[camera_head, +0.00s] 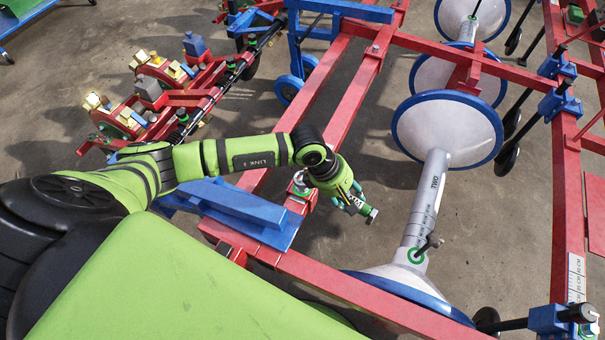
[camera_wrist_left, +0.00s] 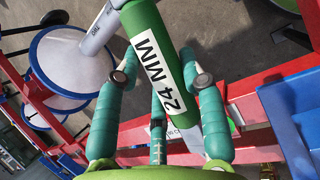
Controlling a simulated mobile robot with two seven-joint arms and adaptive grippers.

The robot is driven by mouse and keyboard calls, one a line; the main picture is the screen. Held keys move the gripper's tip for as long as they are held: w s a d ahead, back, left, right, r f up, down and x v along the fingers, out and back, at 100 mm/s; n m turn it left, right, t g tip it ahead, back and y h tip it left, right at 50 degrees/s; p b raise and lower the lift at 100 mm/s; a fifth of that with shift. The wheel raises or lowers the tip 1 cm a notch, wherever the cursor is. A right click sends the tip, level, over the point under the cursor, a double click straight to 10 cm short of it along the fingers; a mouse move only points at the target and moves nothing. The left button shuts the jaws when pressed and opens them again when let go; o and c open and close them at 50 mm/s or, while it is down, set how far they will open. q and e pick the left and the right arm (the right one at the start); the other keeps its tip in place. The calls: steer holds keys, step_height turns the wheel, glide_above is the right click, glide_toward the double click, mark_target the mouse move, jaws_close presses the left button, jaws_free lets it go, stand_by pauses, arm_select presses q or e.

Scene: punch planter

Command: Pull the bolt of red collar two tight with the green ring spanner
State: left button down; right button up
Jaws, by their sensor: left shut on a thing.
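My left gripper (camera_head: 350,197), also in the left wrist view (camera_wrist_left: 160,75), is shut, its teal fingers around a green handle (camera_wrist_left: 163,72) with a white 24 MM label. I take this for the green ring spanner (camera_head: 372,215); its ring end is not clear. It is in the air, apart from the machine, left of a grey tube marked TWO (camera_head: 428,195). A green ring mark (camera_head: 417,256) and a dark T-shaped part (camera_head: 430,243) sit at the tube's lower end. I cannot make out a red collar or its bolt for sure. My right gripper is not in view.
White discs with blue rims (camera_head: 446,128) stand in a row up the right side. Red frame beams (camera_head: 345,285) run below and left of the gripper, with a blue bracket (camera_head: 235,205) beside my arm. Open floor (camera_head: 385,185) shows between gripper and tube.

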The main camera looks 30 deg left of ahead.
arm_select(q)
steer(key=shift+r+p, duration=2.2)
steer(key=shift+r, duration=0.95)
steer(key=shift+f, duration=0.1)
steer(key=s+a+r+m+g+y, duration=0.1)
steer(key=s+a+r+m+g, duration=0.1)
steer(key=r+m, duration=0.5)
steer(key=s+a+r+m+g+y, duration=0.1)
steer(key=a+r+m+g, duration=0.3)
steer(key=r, duration=0.9)
steer(key=s+a+m, duration=0.1)
steer(key=a+m, duration=0.2)
steer(key=m, duration=0.1)
steer(key=shift+s+g, duration=0.4)
steer(key=shift+f, duration=0.1)
